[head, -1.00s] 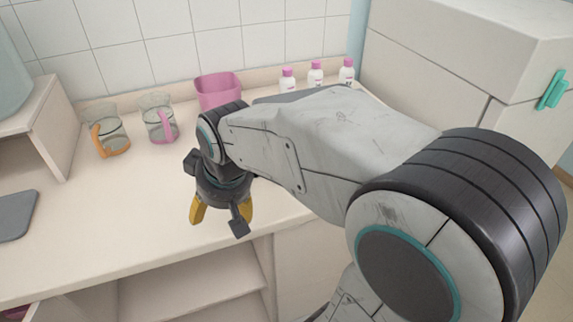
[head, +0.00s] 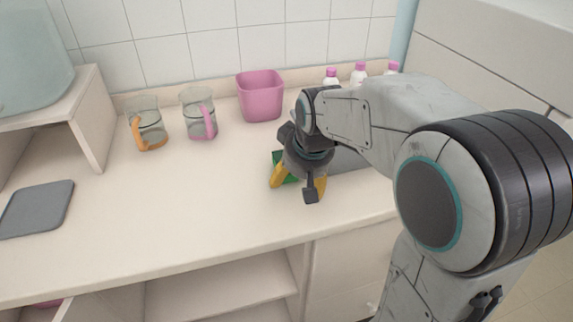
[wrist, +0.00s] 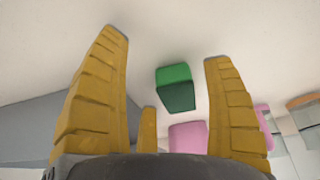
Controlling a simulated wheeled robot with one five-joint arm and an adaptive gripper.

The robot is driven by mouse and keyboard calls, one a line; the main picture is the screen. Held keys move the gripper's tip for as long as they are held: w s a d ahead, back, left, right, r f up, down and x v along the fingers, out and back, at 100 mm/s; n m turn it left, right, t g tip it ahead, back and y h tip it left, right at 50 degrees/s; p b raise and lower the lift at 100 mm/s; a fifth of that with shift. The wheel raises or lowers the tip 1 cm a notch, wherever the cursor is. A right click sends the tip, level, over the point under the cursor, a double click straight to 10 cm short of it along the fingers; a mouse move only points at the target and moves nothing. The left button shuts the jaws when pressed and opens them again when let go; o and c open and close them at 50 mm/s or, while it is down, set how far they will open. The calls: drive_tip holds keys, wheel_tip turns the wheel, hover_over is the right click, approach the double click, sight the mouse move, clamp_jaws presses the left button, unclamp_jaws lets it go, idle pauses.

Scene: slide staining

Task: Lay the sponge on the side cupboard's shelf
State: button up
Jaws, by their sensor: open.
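A green sponge (head: 278,156) lies on the counter, mostly hidden behind my gripper in the head view. In the wrist view the sponge (wrist: 175,88) is a two-tone green block between the yellow fingers, beyond them and apart from both. My gripper (head: 297,188) is open and empty, pointing down over the counter near its front edge; its fingers also show in the wrist view (wrist: 167,45). An open shelf (head: 225,288) shows below the counter. I cannot tell whether it belongs to the side cupboard.
A pink bin (head: 261,97), a pink-handled jug (head: 199,116) and an orange-handled jug (head: 148,126) stand at the back. White bottles with pink caps (head: 359,73) are partly behind my arm. A grey board (head: 36,208) lies at left. The counter's middle is clear.

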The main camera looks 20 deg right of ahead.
drive_tip(key=shift+w+p, duration=0.5)
drive_tip(key=shift+w, duration=2.8)
drive_tip(key=shift+w+f, duration=0.25)
drive_tip(key=shift+f, duration=0.3)
drive_tip(key=c, duration=0.7)
